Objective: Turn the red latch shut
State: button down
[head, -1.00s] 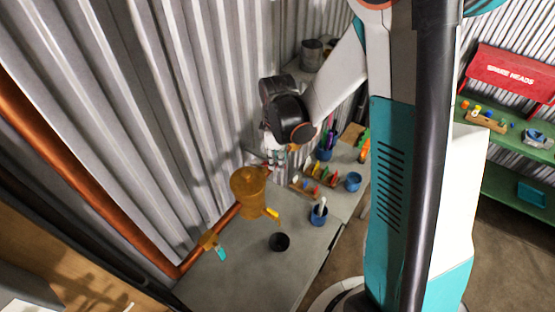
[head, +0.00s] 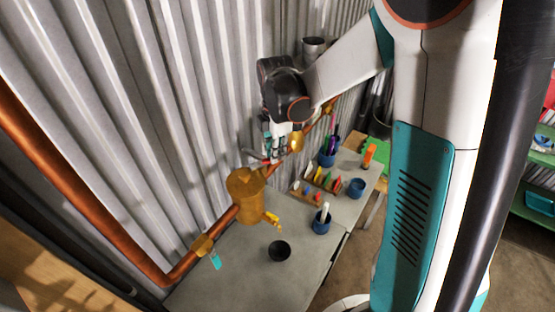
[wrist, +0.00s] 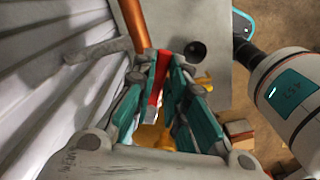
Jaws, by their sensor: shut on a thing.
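The red latch (wrist: 155,86) shows in the wrist view as a red strip between my teal finger pads. My gripper (wrist: 160,68) is shut on it. In the head view, my gripper (head: 274,148) is beside the corrugated wall, above and right of the brass fitting (head: 245,195). A small bit of the red latch (head: 263,160) shows at its fingertips. The rest of the latch and its pivot are hidden by the fingers, so I cannot tell its exact angle.
A copper pipe (head: 222,222) runs along the corrugated wall (head: 150,100) behind the grey bench (head: 235,275). A black cup (head: 279,251), blue cups (head: 321,222) and a rack of coloured pieces (head: 314,188) stand on the bench. Its front left is clear.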

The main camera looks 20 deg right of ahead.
jog(key=n, duration=0.1)
jog(key=w+n+b, duration=0.1)
jog(key=n+b, duration=0.1)
jog(key=shift+w+a+f, duration=0.1)
jog(key=shift+w+a, duration=0.15)
jog(key=shift+w+a+n+b, duration=0.15)
jog(key=shift+w+n+b, duration=0.1)
jog(key=shift+n, duration=0.4)
jog(key=shift+w+a+n+b, duration=0.1)
jog(key=shift+n+b, duration=0.15)
jog(key=shift+n, duration=0.4)
jog(key=c, duration=1.6)
grip_release()
jog(key=shift+w, duration=0.1)
notch_tip(320, 180, up, 12)
